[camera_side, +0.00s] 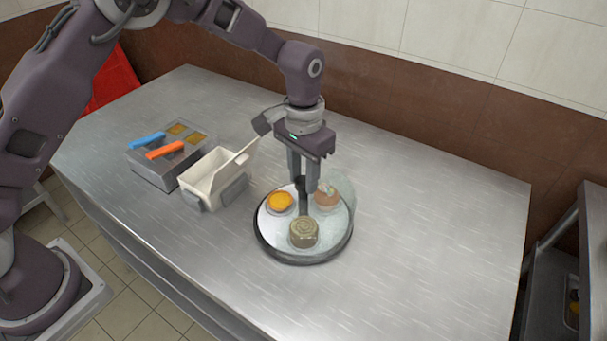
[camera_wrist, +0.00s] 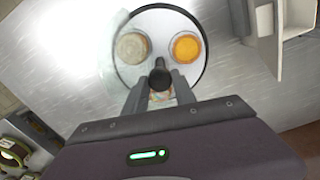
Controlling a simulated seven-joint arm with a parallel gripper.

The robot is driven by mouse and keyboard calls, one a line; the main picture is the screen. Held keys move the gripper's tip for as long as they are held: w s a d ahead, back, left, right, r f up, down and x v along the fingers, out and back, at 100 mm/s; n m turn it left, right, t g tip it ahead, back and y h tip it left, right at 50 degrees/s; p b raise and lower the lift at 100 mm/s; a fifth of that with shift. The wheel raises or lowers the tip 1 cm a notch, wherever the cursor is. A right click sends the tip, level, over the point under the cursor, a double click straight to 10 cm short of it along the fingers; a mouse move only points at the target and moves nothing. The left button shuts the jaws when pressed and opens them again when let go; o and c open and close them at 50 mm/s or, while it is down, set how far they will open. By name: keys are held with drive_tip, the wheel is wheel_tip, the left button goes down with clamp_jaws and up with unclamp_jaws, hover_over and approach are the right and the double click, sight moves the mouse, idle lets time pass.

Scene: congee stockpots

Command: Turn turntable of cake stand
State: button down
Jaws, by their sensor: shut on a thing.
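The cake stand has a round white turntable (camera_side: 336,224) with a dark rim and stands on the metal table. It also shows in the wrist view (camera_wrist: 160,24). A dark upright post (camera_side: 303,205) rises from its middle; its rounded top (camera_wrist: 160,76) is seen from above. My gripper (camera_side: 304,184) is shut on the post, a finger on each side. On the turntable are an orange-topped cake (camera_side: 280,201) at the left, a grey-brown swirl cake (camera_side: 303,233) at the front and a pinkish-brown cake (camera_side: 326,197) at the right, which my gripper mostly hides in the wrist view.
A clear curved cover (camera_side: 345,188) stands at the stand's back right. Left of the stand is an open white box (camera_side: 208,181) with its lid up. Beyond it is a metal tray (camera_side: 152,168) with blue and orange handles. The table's right side is clear.

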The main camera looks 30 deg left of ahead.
drive_tip(key=shift+n, duration=8.6)
drive_tip(key=c, duration=1)
unclamp_jaws()
drive_tip(key=shift+r, duration=0.1)
